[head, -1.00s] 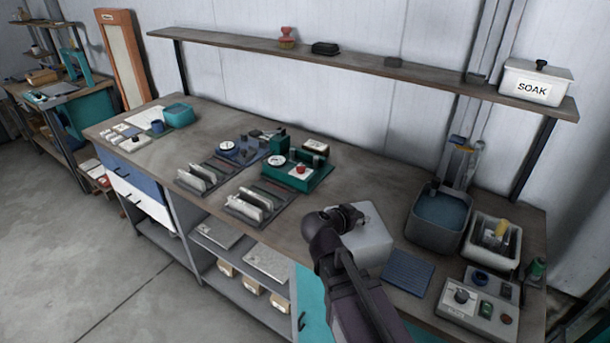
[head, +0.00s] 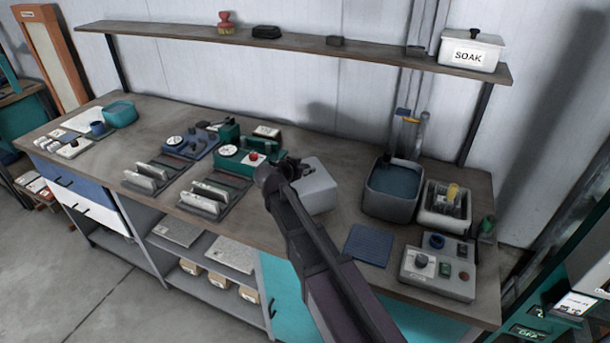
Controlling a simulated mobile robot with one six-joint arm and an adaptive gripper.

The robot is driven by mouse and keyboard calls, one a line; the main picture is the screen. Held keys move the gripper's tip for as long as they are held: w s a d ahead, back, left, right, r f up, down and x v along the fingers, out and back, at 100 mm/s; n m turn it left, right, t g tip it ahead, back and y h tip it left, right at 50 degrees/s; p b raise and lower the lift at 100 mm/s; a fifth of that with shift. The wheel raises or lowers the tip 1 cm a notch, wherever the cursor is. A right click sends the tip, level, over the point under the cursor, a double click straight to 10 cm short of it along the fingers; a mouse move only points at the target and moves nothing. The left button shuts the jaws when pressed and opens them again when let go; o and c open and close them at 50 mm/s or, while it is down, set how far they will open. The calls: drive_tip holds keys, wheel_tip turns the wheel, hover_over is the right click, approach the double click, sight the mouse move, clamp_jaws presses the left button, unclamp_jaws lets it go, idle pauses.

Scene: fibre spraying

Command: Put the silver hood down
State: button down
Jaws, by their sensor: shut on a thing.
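The silver hood (head: 318,187), a pale grey box-like cover, is at the middle of the workbench, right of the green device and left of the blue mat. My arm reaches in from the bottom of the head view, and my gripper (head: 287,166) is at the hood's upper left side, shut on it. The fingers are mostly hidden behind my wrist and the hood. I cannot tell whether the hood's underside touches the bench.
The green device (head: 236,160) and racks of pale plates (head: 206,197) lie close on the left. A blue ribbed mat (head: 368,245), a water basin (head: 393,190) and a control box (head: 438,272) are on the right. A shelf (head: 300,44) runs above the bench.

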drive_tip(key=shift+w, duration=0.25)
drive_tip(key=shift+w+a, duration=0.15)
drive_tip(key=shift+w, duration=0.3)
drive_tip(key=shift+w+f, duration=0.2)
drive_tip(key=shift+w, duration=0.1)
drive_tip(key=shift+s+f+b, duration=0.15)
drive_tip(key=shift+f+b, duration=1.5)
drive_tip(key=shift+b, duration=0.2)
drive_tip(key=shift+f, duration=0.1)
drive_tip(key=shift+c, duration=1.4)
unclamp_jaws()
